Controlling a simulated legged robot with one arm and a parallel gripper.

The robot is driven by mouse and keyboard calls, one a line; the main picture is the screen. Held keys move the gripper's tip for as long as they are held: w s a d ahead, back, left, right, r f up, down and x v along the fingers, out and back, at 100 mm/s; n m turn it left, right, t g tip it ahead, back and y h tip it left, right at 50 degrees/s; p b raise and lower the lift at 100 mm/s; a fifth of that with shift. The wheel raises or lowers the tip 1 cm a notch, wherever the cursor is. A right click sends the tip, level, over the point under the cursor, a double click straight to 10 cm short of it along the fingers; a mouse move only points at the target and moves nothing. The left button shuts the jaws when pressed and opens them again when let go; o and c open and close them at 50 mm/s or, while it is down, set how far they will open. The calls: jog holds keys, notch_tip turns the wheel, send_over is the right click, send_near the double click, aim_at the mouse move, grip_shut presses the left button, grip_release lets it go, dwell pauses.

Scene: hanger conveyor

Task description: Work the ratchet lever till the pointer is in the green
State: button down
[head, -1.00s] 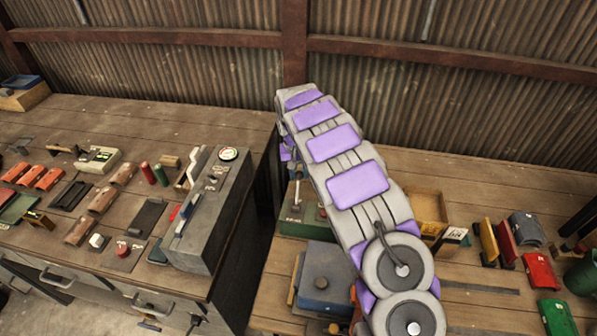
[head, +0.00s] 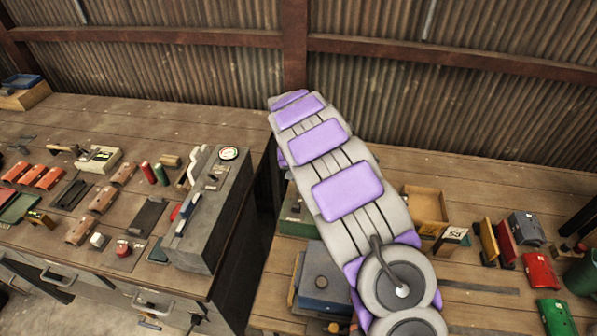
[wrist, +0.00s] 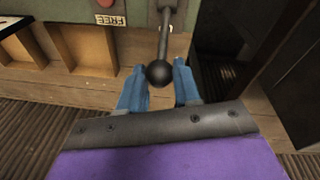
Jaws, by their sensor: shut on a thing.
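In the wrist view, a metal lever (wrist: 165,38) with a black ball knob (wrist: 159,73) comes down from a green box (wrist: 60,10). My gripper (wrist: 159,88) has its two blue fingers on either side of the knob and is shut on it. The green box carries a red button and a FREE label (wrist: 110,19) that reads upside down. In the head view, the green box (head: 292,224) is partly covered by my arm, and my gripper is hidden. I cannot make out a pointer or green zone on it.
A grey metal case (head: 213,220) with a small round dial (head: 228,153) stands on the left bench. A blue-grey box (head: 326,275) sits in front of the green box. An open wooden tray (head: 425,205) is to the right. A dark gap separates the benches.

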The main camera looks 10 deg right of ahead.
jog(key=shift+s+a+r+t+h, duration=0.15)
jog(key=shift+s+a+t+h, duration=0.2)
jog(key=shift+s+t, duration=0.35)
jog(key=shift+s+a+r+t+h, duration=0.15)
jog(key=shift+s+a+t+h, duration=0.15)
jog(key=shift+s+t, duration=0.4)
jog(key=s+a+f+t+b, duration=0.1)
jog(key=s+a+f+t, duration=0.1)
jog(key=s, duration=0.5)
jog(key=shift+a+h+b, duration=0.3)
jog(key=shift+h+b, duration=0.05)
